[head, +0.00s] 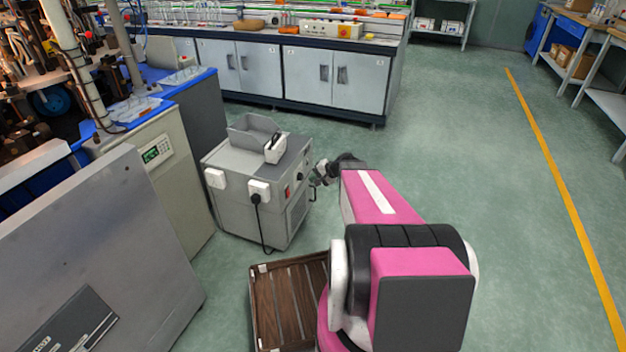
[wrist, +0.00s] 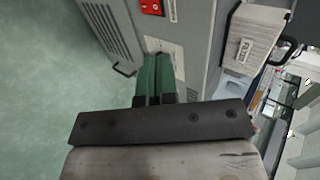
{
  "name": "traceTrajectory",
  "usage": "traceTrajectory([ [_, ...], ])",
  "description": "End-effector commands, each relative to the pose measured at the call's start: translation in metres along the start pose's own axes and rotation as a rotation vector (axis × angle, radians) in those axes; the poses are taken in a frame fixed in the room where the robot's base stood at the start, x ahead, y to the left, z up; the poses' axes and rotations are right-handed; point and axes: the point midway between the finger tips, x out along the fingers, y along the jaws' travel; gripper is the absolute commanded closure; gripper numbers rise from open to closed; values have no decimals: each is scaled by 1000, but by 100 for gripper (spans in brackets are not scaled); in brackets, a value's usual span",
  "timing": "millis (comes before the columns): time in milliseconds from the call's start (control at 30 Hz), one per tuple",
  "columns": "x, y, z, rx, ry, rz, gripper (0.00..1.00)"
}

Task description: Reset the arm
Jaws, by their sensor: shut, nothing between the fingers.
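My gripper (wrist: 157,62) shows in the wrist view as two green fingers side by side, shut with nothing between them. They point toward the side of a grey cabinet-like machine (wrist: 190,22) with a red switch and vents. In the head view my pink arm reaches forward, and its dark end is just right of the same grey machine (head: 240,209). The fingers are too small there to tell whether they touch it.
Large grey equipment (head: 100,220) stands left. Floor (head: 510,240) on the right is clear.

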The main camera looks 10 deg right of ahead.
Motion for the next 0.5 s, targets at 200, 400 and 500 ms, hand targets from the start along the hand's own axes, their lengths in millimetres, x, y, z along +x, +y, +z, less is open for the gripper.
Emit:
traceTrajectory([
  [200, 0, 0, 1, -2, -1, 2, 100],
  [400, -2, -8, 33, -77, -56, 93, 100],
  [500, -8, -12, 64, -159, -110, 200, 100],
])
